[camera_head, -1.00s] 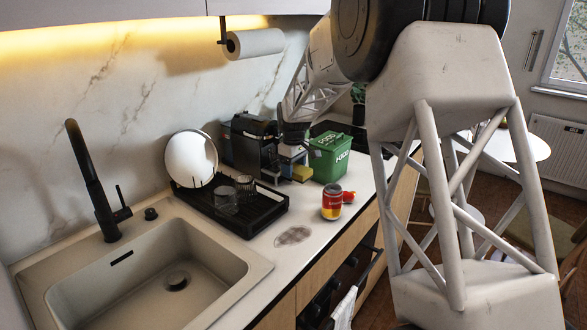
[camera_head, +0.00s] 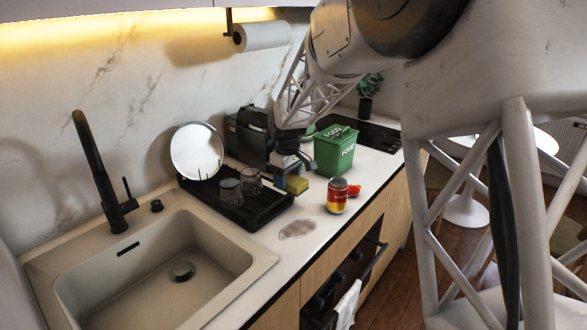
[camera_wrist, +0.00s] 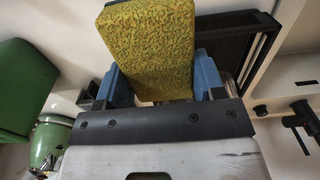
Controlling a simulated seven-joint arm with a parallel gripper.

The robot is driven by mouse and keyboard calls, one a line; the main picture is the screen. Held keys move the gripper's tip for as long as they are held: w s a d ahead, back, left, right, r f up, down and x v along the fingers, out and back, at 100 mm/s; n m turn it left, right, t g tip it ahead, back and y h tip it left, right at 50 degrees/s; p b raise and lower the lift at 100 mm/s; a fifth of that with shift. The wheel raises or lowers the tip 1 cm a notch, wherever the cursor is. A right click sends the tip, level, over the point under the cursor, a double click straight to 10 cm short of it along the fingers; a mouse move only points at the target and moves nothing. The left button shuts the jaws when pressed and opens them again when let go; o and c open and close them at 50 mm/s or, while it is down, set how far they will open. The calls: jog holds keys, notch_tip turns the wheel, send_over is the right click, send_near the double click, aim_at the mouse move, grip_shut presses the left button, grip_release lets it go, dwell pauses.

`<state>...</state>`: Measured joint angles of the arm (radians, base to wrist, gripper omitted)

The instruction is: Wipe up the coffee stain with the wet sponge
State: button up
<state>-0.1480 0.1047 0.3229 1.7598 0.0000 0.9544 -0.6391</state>
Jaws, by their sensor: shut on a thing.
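The yellow sponge (camera_wrist: 148,45) sits between the blue fingers of my gripper (camera_wrist: 165,85) in the wrist view, and the gripper is shut on it. In the head view my gripper (camera_head: 288,170) holds the sponge (camera_head: 297,185) low near the counter, at the right edge of the black drying rack. I cannot tell whether the sponge touches anything below it. The coffee stain (camera_head: 297,229) is a brownish-grey patch on the white counter. It lies in front of the gripper, toward the counter's front edge, clear of the sponge.
The black drying rack (camera_head: 243,216) holds glasses and a round plate (camera_head: 197,151). A green food bin (camera_head: 334,152) stands right of the gripper. A red and yellow can (camera_head: 337,196) and a red item (camera_head: 354,190) are right of the stain. The sink (camera_head: 150,285) is left.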

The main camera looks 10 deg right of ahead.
jog(key=s+a+f, duration=0.1)
jog(key=s+a, duration=0.1)
jog(key=s, duration=0.4)
jog(key=s+a, duration=0.1)
jog(key=s, duration=0.6)
jog(key=shift+s+a+f, duration=0.2)
jog(key=shift+a+f, duration=0.15)
jog(key=shift+a, duration=0.05)
jog(key=shift+f, duration=0.1)
